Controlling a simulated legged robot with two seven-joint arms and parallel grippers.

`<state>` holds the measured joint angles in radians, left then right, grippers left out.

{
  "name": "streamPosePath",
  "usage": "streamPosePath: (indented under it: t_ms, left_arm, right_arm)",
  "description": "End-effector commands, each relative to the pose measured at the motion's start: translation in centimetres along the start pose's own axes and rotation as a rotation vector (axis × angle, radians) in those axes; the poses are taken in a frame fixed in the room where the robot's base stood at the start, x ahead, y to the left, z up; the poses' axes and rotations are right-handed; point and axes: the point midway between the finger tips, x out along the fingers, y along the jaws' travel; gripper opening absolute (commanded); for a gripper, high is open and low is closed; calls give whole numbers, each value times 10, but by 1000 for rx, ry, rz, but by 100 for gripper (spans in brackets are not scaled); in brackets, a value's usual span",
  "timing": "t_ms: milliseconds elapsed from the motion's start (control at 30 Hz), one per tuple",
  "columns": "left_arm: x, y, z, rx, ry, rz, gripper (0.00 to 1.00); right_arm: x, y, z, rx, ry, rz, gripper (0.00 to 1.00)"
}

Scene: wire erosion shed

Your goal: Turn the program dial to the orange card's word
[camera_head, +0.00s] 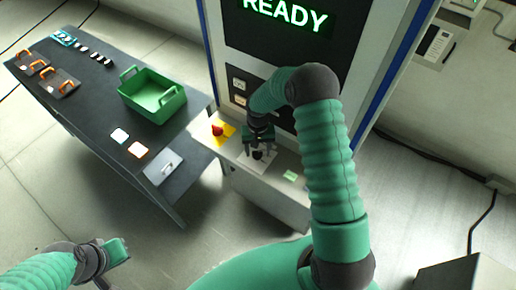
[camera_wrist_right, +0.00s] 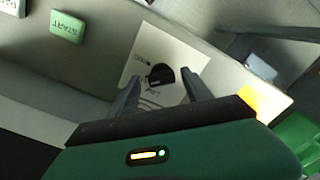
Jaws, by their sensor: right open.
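The program dial (camera_wrist_right: 160,76) is a black round knob on a white plate (camera_wrist_right: 185,52) with small printed words, too blurred to read surely. In the head view the dial (camera_head: 258,155) sits on the machine's front ledge, partly hidden by my right gripper (camera_head: 260,150). In the right wrist view my right gripper (camera_wrist_right: 161,90) is open, its fingers on either side of the dial; contact cannot be told. The orange-edged card (camera_head: 138,150) lies on the dark table; its word is too small to read. My left gripper (camera_head: 112,266) is low at the left, empty, away from the table.
The machine's screen (camera_head: 285,15) reads READY. A green START button (camera_wrist_right: 67,27) and a red stop knob (camera_head: 217,130) on yellow flank the dial. The dark table (camera_head: 100,105) holds a green bin (camera_head: 152,112), a white card (camera_head: 119,135) and orange-handled pieces (camera_head: 43,73).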

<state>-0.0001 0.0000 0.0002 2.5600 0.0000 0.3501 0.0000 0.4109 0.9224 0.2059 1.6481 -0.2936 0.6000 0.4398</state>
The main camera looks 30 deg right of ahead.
Motion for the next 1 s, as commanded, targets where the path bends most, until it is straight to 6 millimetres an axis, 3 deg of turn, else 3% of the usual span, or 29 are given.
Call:
streamPosePath:
  t_ms: [67, 500, 1000]
  left_arm:
    - [0, 0, 0, 0, 0, 0, 0]
    - [0, 0, 0, 0, 0, 0, 0]
    - [9, 0, 2, 0, 0, 0, 0]
  right_arm:
    - [0, 0, 0, 0, 0, 0, 57]
    - [0, 0, 0, -1, 0, -2, 0]
    - [2, 0, -1, 114, 1, 0, 0]
